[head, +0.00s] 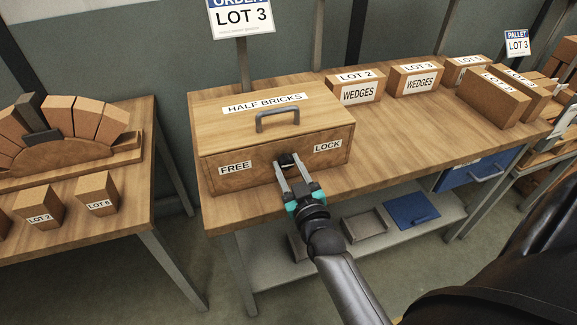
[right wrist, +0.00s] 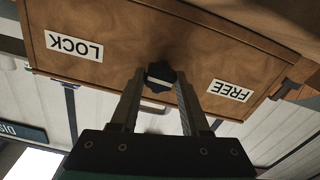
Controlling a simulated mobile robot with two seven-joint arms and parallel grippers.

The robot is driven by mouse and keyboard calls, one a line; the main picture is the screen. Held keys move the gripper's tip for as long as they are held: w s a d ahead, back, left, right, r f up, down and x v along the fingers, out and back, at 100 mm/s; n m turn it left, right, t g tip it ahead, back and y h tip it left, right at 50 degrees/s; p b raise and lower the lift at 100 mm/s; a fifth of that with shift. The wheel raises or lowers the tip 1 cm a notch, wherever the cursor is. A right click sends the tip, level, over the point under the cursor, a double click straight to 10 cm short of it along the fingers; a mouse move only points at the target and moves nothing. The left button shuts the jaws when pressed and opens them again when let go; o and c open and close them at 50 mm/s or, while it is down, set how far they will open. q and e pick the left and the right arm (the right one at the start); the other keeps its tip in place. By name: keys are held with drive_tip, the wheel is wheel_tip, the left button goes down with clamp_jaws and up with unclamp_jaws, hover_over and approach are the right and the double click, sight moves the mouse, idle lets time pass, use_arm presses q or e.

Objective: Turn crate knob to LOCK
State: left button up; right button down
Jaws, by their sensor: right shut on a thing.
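The wooden crate (head: 275,133) labelled HALF BRICKS stands on the workbench with its lid down and a grey handle on top. Its front has a FREE label (head: 236,167) on the left and a LOCK label (head: 328,146) on the right. The dark knob (head: 287,158) sits between them. My right gripper (head: 292,172) is shut on the knob. In the right wrist view, upside down, the knob (right wrist: 160,74) is between the two fingers, with a pale mark across it. Which label the mark points to, I cannot tell. My left gripper is not in view.
Boxes labelled WEDGES (head: 357,88) and other lot boxes (head: 492,100) stand further right on the workbench (head: 405,130). A left table (head: 130,200) holds a brick arch (head: 62,155) and lot bricks. A shelf with trays (head: 410,208) is below. The bench right of the crate is clear.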

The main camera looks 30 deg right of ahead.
drive_tip(key=shift+m, duration=0.3)
drive_tip(key=m+p, duration=0.2)
drive_tip(key=m, duration=0.1)
drive_tip(key=shift+r+m, duration=0.1)
drive_tip(key=shift+m, duration=0.2)
drive_tip(key=m+p, duration=0.1)
drive_tip(key=m, duration=0.2)
drive_tip(key=shift+m, duration=0.3)
drive_tip(key=m+p, duration=0.1)
drive_tip(key=m, duration=0.3)
drive_tip(key=shift+m, duration=2.4)
drive_tip(key=shift+c, duration=1.9)
unclamp_jaws()
